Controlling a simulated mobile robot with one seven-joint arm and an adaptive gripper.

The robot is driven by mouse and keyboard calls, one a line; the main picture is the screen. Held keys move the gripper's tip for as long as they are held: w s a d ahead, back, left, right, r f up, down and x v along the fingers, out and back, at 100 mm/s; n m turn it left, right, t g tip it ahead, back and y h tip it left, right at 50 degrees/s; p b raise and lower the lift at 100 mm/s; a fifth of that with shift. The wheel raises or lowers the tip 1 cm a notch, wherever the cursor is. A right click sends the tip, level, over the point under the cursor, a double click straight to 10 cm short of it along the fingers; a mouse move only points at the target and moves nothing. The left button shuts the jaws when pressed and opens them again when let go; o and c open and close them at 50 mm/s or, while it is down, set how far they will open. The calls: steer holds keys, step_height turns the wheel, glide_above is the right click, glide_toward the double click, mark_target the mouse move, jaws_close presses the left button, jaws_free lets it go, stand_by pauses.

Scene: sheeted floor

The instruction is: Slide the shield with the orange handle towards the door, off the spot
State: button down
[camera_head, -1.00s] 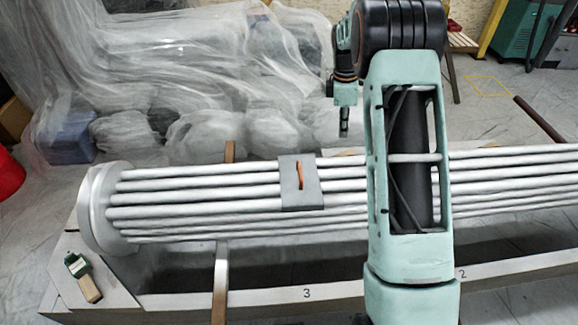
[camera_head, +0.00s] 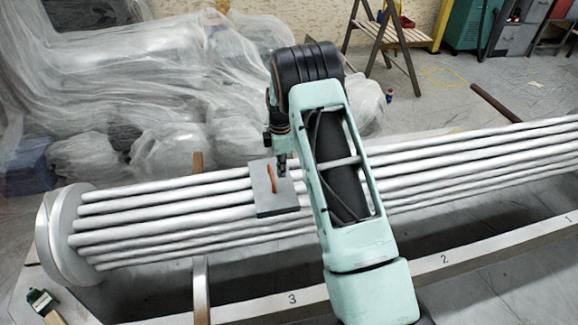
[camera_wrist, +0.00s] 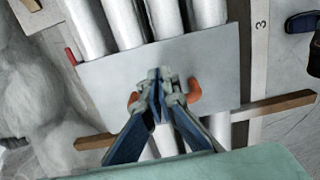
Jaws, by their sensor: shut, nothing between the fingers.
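The shield is a flat grey plate (camera_head: 263,197) with an orange handle (camera_head: 272,177). It lies across the bundle of pale pipes (camera_head: 150,208), left of my arm. In the wrist view the shield (camera_wrist: 105,85) fills the middle, and the orange handle (camera_wrist: 194,92) shows on both sides of my fingers. My gripper (camera_wrist: 160,78) is shut with nothing held, its tips over the handle's middle, which they hide. I cannot tell whether they touch it. In the head view my gripper (camera_head: 282,168) is at the shield's right edge, partly hidden by my arm. No door is clearly visible.
The pipes end in a round flange (camera_head: 62,235) at left. A front rail (camera_head: 370,278) carries the numbers 1, 2 and 3. A wooden bar (camera_wrist: 273,105) crosses under the pipes. Plastic sheeting (camera_head: 120,70) covers things behind. A wooden stand (camera_head: 385,32) is at the back.

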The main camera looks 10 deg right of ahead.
steer(key=shift+a, duration=0.6)
steer(key=a, duration=2.2)
steer(key=shift+a+b, duration=0.25)
steer(key=shift+b, duration=0.05)
steer(key=shift+d, duration=0.15)
